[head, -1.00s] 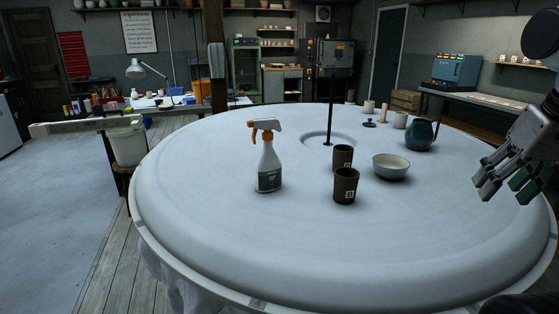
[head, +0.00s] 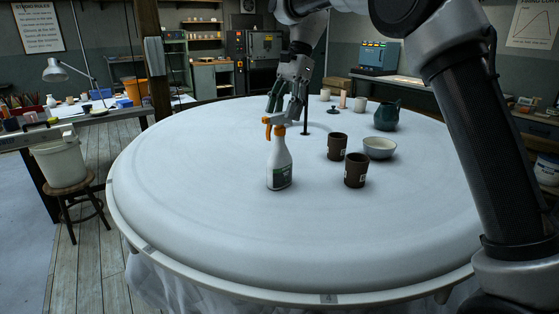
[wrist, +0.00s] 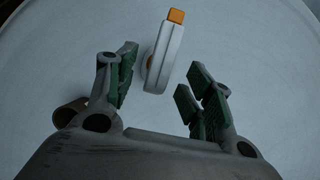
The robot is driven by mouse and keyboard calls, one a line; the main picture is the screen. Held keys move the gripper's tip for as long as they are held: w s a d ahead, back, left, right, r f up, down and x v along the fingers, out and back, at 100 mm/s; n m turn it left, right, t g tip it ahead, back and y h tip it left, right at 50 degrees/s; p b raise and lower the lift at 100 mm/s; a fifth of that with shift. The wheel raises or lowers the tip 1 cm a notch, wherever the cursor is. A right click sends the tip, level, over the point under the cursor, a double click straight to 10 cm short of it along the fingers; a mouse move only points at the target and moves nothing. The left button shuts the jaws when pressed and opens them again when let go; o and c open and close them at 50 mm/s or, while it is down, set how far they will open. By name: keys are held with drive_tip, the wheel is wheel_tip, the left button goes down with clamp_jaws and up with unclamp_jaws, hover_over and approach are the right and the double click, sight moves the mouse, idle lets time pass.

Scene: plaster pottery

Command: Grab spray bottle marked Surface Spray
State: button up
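The spray bottle (head: 280,165) is white with an orange nozzle and trigger and a dark green label. It stands upright on the round white table (head: 220,225); the label is too small to read. My gripper (head: 284,108) is above the bottle and appears just over its spray head, fingers pointing down. In the wrist view the bottle's white head with its orange tip (wrist: 166,50) lies beyond and between the open fingers (wrist: 160,95), nearer the left ones. The fingers hold nothing.
Two brown cups (head: 337,146) (head: 355,170), a grey bowl (head: 379,148) and a dark teal pitcher (head: 386,116) stand right of the bottle. The table's front and left are clear.

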sight(276, 134)
drive_tip(key=x, duration=0.7)
drive_tip(key=shift+s+a+f, duration=0.1)
drive_tip(key=shift+a+f, duration=0.1)
drive_tip(key=shift+f, duration=0.1)
drive_tip(key=shift+c, duration=0.2)
clamp_jaws()
drive_tip(key=shift+r, duration=0.1)
